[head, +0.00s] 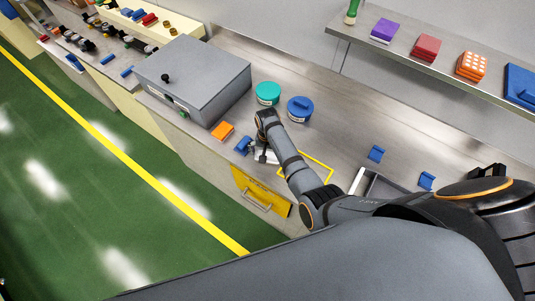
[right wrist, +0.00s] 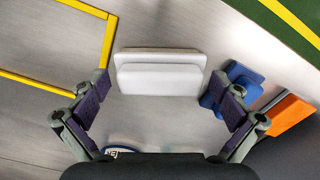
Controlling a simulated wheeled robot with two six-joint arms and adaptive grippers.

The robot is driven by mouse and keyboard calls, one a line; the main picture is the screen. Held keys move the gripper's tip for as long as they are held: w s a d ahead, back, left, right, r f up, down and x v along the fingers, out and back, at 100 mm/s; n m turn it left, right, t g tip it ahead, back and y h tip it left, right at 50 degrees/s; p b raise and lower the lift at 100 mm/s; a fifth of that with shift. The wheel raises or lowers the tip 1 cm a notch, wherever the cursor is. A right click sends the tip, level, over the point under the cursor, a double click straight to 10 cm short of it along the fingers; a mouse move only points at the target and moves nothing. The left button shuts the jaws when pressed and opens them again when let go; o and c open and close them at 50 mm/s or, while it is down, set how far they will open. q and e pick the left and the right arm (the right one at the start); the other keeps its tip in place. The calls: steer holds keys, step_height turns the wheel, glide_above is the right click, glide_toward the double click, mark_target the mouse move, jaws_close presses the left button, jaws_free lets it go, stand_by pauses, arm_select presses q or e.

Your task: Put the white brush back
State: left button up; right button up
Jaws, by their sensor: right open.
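The white brush (right wrist: 160,76) shows in the right wrist view as a pale stepped block lying on the metal worktop. My right gripper (right wrist: 162,88) is open, with one purple-padded finger on each side of the brush and a gap at the left. The right finger overlaps a blue holder (right wrist: 244,80) beside the brush. In the head view my right gripper (head: 264,154) is low over the worktop and largely covers the brush. The blue holder (head: 243,145) shows just left of it. My left gripper is not in view.
A yellow outlined area (head: 318,159) lies right of the gripper. An orange block (head: 222,131), a grey box (head: 193,78), a teal round container (head: 267,92) and a blue one (head: 300,108) stand nearby. A yellow drawer front (head: 260,193) is below the worktop edge.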

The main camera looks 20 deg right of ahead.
mark_target(267, 153)
steer(key=shift+r, duration=0.4)
step_height(267, 153, up, 5)
steer(key=p, duration=0.4)
steer(key=shift+w+f, duration=0.15)
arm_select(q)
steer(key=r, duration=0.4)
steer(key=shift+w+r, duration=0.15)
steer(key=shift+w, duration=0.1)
arm_select(e)
step_height(267, 153, up, 7)
